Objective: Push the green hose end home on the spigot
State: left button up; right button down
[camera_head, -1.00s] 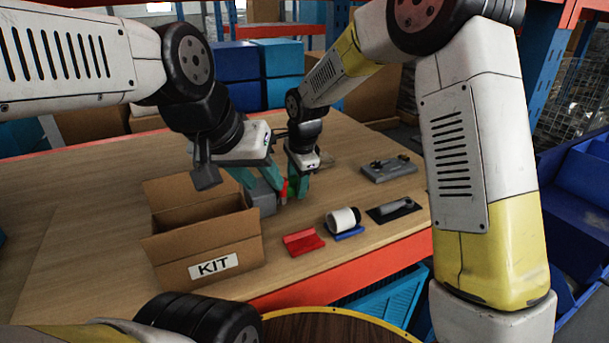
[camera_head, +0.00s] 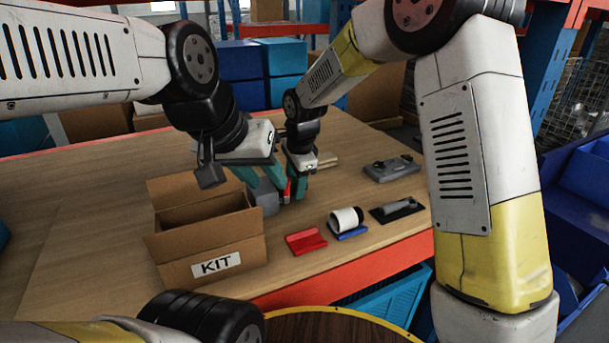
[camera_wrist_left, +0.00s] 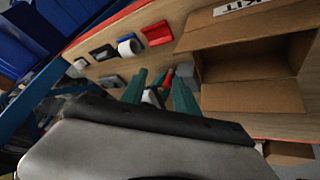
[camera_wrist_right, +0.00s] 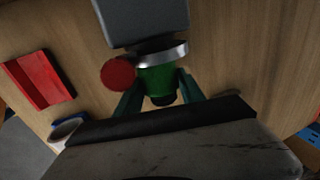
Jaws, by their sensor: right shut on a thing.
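The green hose end (camera_wrist_right: 157,82) shows in the right wrist view, with a metal ring (camera_wrist_right: 162,54) at its far side. Beyond the ring is a grey block (camera_wrist_right: 142,22), also seen in the head view (camera_head: 264,196). The ring and block hide any spigot, so I cannot tell how far the hose end is on. My right gripper (camera_wrist_right: 160,98) is shut on the green hose end. A red round part (camera_wrist_right: 118,74) sits beside it. My left gripper (camera_wrist_left: 158,95) is open, its fingers apart above the block, with no clear grip on anything.
An open cardboard KIT box (camera_head: 180,272) stands left of the block. A red holder (camera_head: 305,241), a white roll (camera_head: 346,219) on a blue base, a black plate with a grey handle (camera_head: 398,209) and a grey fixture (camera_head: 391,168) lie to the right. Bare wood lies between.

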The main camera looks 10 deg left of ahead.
jog(key=shift+s+a, duration=0.45)
jog(key=shift+a, duration=0.25)
dwell(0.5)
jog(key=c, duration=0.6)
grip_release()
jog(key=shift+c, duration=0.2)
jog(key=v, duration=0.7)
jog(key=shift+d+r, duration=0.1)
jog(key=shift+r, duration=0.05)
jog(key=s+d+r+n+t, duration=0.1)
jog(key=s+d+r+n, duration=0.2)
jog(key=d+r, duration=0.35)
jog(key=s+d+r+n+t, duration=0.1)
jog(key=s+d+r+n, duration=0.2)
jog(key=d, duration=0.7)
jog(key=s+d+n+t, duration=0.1)
jog(key=s+d+n, duration=0.4)
jog(key=s+d, duration=0.6)
jog(key=s, duration=0.4)
jog(key=shift+d+n+t+y, duration=0.2)
jog(key=shift+n+t+y, duration=0.1)
jog(key=shift+n+t, duration=0.1)
